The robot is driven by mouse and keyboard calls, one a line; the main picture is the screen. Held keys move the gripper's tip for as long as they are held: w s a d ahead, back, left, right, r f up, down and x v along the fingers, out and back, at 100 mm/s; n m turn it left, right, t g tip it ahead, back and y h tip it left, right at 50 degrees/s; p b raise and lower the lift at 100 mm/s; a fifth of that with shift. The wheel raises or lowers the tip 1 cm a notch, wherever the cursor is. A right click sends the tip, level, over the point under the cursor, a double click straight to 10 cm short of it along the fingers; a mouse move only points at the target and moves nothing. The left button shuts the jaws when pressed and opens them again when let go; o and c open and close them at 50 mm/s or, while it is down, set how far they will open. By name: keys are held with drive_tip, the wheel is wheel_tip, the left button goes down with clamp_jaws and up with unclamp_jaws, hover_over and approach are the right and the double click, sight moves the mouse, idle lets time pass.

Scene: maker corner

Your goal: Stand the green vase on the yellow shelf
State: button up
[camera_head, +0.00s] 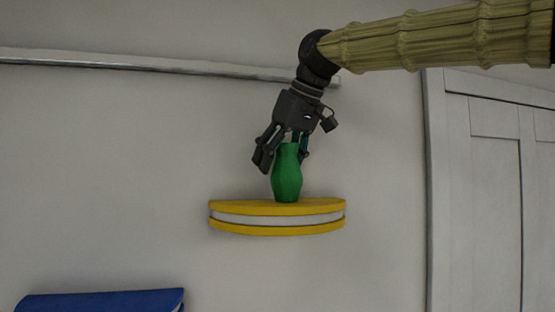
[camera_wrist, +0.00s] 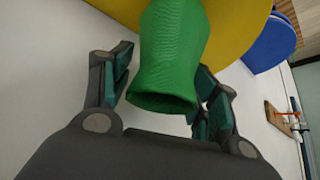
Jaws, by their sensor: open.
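The green vase (camera_head: 287,177) stands upright on the yellow shelf (camera_head: 278,208), near the middle of its top. My gripper (camera_head: 284,160) is above the shelf, tilted, with its fingers apart on either side of the vase's upper part. In the wrist view the vase (camera_wrist: 172,58) shows its open mouth towards the camera, between the spread fingers of my gripper (camera_wrist: 165,90). Gaps show between the fingers and the vase there. The yellow shelf (camera_wrist: 232,30) lies behind the vase in that view. The vase partly hides one finger in the head view.
A blue shelf (camera_head: 100,301) is on the wall at the lower left, and it also shows in the wrist view (camera_wrist: 270,45). A grey rail (camera_head: 150,67) runs along the wall above. A white panelled door (camera_head: 490,190) is at the right. The wall beside the yellow shelf is clear.

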drive_tip(key=b+v, duration=0.3)
drive_tip(key=v, duration=0.9)
